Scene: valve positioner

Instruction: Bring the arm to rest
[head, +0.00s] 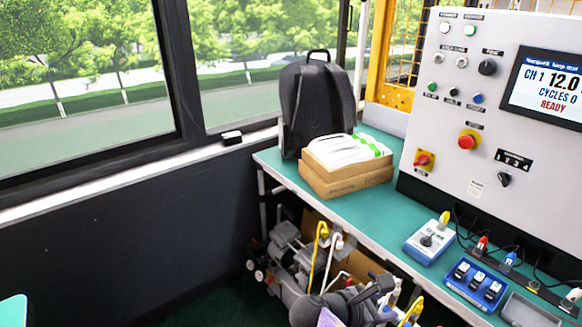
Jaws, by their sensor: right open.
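My right gripper (376,288) is at the bottom middle of the head view, dark grey, with its jaws open and nothing seen between them. It shows in front of the bench's front edge, over the cluttered space below. My left gripper is not in view. The control panel (450,120) stands at the right, with a screen (548,88) reading CH 1, 12.0, CYCLES 0, READY. A blue and white device with a dark knob (430,241) lies on the green bench (330,205) below the panel.
A blue switch box (475,285) and a grey tray (528,312) lie at the bench's right front. Cardboard boxes (345,183) with white packs and a black backpack (316,105) stand at the back. Machinery (290,255) fills the space under the bench. Dark floor is open at left.

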